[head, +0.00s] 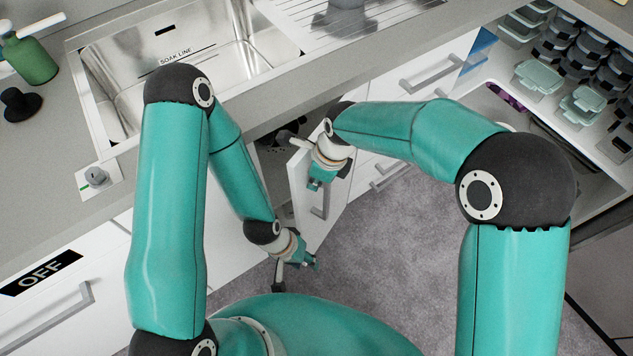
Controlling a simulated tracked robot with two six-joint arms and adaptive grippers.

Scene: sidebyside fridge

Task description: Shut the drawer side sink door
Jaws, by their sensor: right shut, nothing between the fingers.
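The white sink door (303,195) stands open, angled out from the cabinet under the sink, with its grey bar handle (321,203) on the right-hand face. A dark cabinet opening (274,165) shows left of the door, partly covered by my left arm. My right gripper (321,181) is shut and empty, over the door's upper part; I cannot tell whether it touches the door. My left gripper (299,265) is lower down, near the door's bottom left, above the floor. Its fingers are too small and turned away to show whether they are open.
A sink (165,60) and grey counter run above the cabinet. White drawers (405,85) with bar handles stand to the right of the opening. Grey floor (385,235) is clear right of the door.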

